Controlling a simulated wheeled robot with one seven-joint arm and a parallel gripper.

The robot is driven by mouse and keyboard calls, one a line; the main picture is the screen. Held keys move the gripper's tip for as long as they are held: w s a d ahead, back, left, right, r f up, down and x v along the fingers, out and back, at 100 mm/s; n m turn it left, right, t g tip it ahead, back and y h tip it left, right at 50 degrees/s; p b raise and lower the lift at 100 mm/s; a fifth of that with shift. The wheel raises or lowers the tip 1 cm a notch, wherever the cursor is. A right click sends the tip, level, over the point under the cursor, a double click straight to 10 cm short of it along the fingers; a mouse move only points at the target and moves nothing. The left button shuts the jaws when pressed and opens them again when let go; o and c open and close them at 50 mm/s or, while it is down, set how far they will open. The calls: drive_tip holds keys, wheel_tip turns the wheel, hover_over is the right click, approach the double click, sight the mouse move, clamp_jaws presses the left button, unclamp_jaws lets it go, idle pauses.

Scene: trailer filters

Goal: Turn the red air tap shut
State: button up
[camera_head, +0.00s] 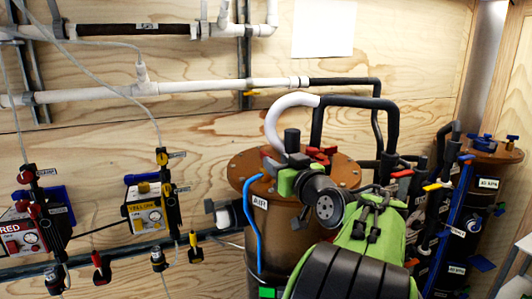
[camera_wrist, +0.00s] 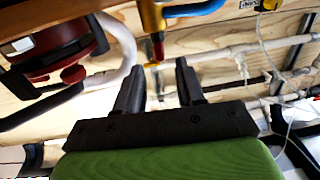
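In the wrist view, a brass fitting (camera_wrist: 152,17) hangs down from the top edge, with a blue hose joined to its right side. In the head view, the brown tank (camera_head: 288,232) carries an AIR label. My green and black arm covers part of the tank, and I cannot make out the tap or fingertips there.
A dark red round part (camera_wrist: 50,55) and a pale curved hose are close at the left in the wrist view. In the head view, a second brown-topped tank (camera_head: 484,150) stands right. Red and yellow dosing units (camera_head: 150,208) are left. Pipes run along the plywood wall.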

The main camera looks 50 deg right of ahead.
sight(266, 154)
drive_tip(key=x, duration=0.6)
drive_tip(key=shift+w+d+p, duration=0.15)
drive_tip(key=shift+w+p, duration=0.2)
drive_tip(key=shift+w, duration=0.05)
clamp_jaws()
